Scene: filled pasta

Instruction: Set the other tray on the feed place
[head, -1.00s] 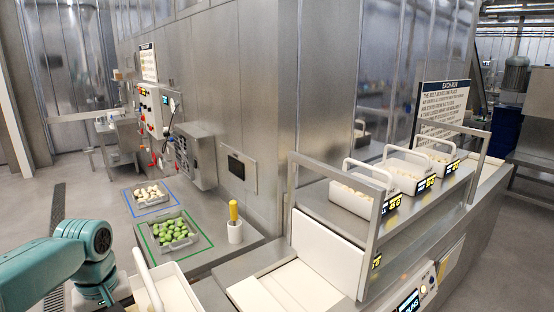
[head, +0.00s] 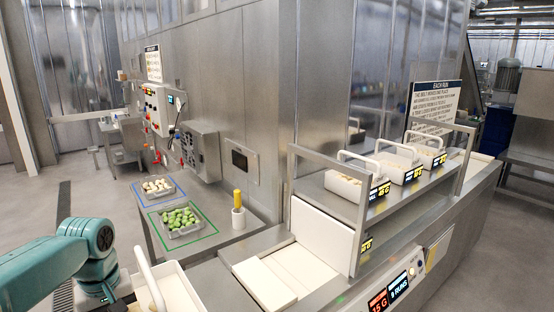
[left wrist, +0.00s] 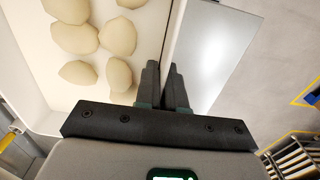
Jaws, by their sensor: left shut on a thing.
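My left gripper (left wrist: 162,88) is shut at the edge of a white tray (left wrist: 32,60) in the left wrist view. Several pale filled pasta pieces (left wrist: 118,37) lie in this tray. In the head view a white tray with an arched handle (head: 150,275) is at the bottom edge, beside my left arm (head: 85,250); its lower part is cut off. A grey tray of pale pieces (head: 157,187) sits inside a blue outline on the side table. A grey tray of green pieces (head: 180,219) sits inside a green outline. My right gripper is out of view.
A white flat surface (head: 265,285) lies beside an upright white panel (head: 325,235). Several handled white bins (head: 347,187) with lit displays stand on the steel shelf. A yellow-handled tool (head: 237,200) stands in a white cup. A steel wall rises behind the side table.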

